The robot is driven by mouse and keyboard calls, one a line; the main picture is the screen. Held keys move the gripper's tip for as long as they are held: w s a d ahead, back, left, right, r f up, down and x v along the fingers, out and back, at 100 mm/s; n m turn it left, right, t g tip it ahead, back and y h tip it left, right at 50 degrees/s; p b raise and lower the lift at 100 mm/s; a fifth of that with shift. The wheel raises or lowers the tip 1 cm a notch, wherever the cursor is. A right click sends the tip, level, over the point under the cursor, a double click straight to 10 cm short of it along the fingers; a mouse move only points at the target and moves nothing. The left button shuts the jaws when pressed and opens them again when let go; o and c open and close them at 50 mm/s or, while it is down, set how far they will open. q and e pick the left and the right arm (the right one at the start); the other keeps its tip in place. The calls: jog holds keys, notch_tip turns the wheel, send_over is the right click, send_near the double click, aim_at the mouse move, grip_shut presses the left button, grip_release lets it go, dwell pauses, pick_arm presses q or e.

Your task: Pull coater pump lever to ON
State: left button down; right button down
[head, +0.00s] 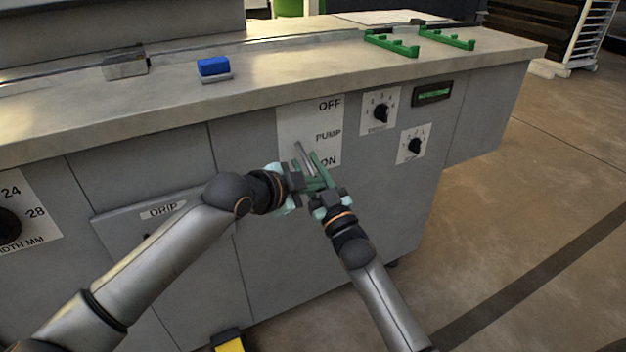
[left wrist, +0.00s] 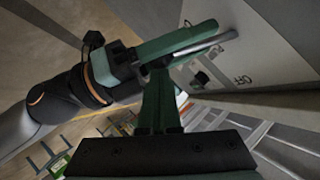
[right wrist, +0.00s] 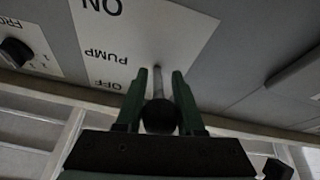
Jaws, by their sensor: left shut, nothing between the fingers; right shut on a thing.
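The pump lever (head: 303,155) is a grey rod on a white plate (head: 291,122) marked OFF at top, PUMP in the middle and ON at bottom. In the head view it slants down and right from the plate. Its black ball knob (right wrist: 160,117) shows in the right wrist view. My right gripper (head: 307,160) is shut on the lever, with one green finger on each side of the rod (right wrist: 157,78).
Dials (head: 380,112) and (head: 414,146) and a green display (head: 432,93) are right of the plate. The drip panel (head: 165,235) is at left. The countertop (head: 270,83) overhangs above, holding a blue block (head: 213,66) and green brackets (head: 390,42).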

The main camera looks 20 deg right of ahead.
aim_at(322, 190)
jog(key=c, duration=0.9)
grip_release()
jog(key=shift+s+a+r, duration=0.1)
jog(key=shift+a+r, duration=0.1)
jog(key=shift+r, duration=0.15)
jog(key=shift+c, duration=0.2)
pick_arm(q)
jog(key=shift+w+f, duration=0.1)
jog(key=shift+f, duration=0.05)
pick_arm(e)
jog(key=o, duration=0.4)
jog(key=shift+d, duration=0.2)
jog(key=v, duration=1.1)
jog(key=shift+s+f, duration=0.2)
jog(key=shift+f, duration=0.15)
pick_arm(q)
jog(key=shift+f+p, duration=0.25)
jog(key=shift+p, duration=0.25)
pick_arm(e)
jog(key=s+a+r+n+y, duration=0.3)
jog(key=s+a+r+y, duration=0.1)
jog(key=s+r, duration=0.2)
jog(key=s+a+r+n+y, duration=0.3)
jog(key=s+a+r+y, duration=0.2)
jog(key=s+r, duration=0.1)
jog(key=s+a+r+n+y, duration=0.2)
jog(key=s+a+r+y, duration=0.3)
jog(key=s+r, duration=0.2)
jog(key=shift+r+n, duration=0.35)
jog(key=shift+n, duration=0.05)
